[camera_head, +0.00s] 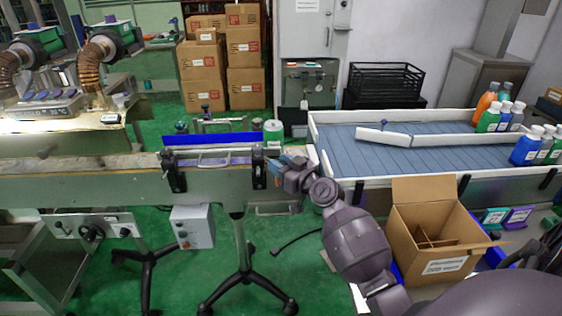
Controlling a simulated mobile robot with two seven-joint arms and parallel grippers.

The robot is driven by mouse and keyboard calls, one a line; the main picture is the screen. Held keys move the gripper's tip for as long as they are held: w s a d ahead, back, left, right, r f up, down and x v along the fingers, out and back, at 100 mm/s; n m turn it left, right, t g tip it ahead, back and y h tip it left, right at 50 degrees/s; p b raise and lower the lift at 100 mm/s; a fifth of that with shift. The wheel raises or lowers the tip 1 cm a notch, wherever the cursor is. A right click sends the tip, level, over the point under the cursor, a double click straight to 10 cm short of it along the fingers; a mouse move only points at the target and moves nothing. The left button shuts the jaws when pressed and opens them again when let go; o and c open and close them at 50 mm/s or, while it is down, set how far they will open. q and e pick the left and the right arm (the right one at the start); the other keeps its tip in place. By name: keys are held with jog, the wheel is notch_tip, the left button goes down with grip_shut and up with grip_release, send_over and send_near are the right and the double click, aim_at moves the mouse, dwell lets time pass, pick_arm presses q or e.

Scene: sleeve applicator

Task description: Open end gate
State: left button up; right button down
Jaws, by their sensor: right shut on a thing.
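The conveyor (110,180) runs in from the left and ends near the middle of the view. Black brackets (259,168) stand at its right end, where the end gate is. My right gripper (280,167) is at this end, with its arm coming in from the lower right. It is shut on the end gate, which the fingers mostly hide, so I cannot tell how far the gate is turned. My left gripper is not in view.
A green bottle (273,133) shows just behind the conveyor end. A blue-grey table (365,150) with white rails and several bottles (489,118) is at right. An open cardboard box (436,238) stands before it. A control box (192,227) hangs under the conveyor.

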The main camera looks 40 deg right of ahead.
jog(key=c, duration=1)
grip_release()
jog(key=shift+s, duration=0.1)
jog(key=s, duration=0.3)
jog(key=s+d, duration=0.1)
jog(key=s, duration=0.6)
jog(key=shift+s+d, duration=0.2)
jog(key=shift+s, duration=0.1)
jog(key=s+a+f+g, duration=0.2)
jog(key=s+a+f, duration=0.2)
jog(key=s+f, duration=0.3)
jog(key=s+a+f+g+h, duration=0.1)
jog(key=s+a+f+g, duration=0.1)
jog(key=s+a+f, duration=0.3)
jog(key=s+a+f+g+h, duration=0.1)
jog(key=s+a+f, duration=0.3)
jog(key=s+f, duration=0.5)
jog(key=shift+s+a+f+g, duration=0.2)
jog(key=shift+f+g, duration=0.25)
jog(key=shift+g, duration=0.45)
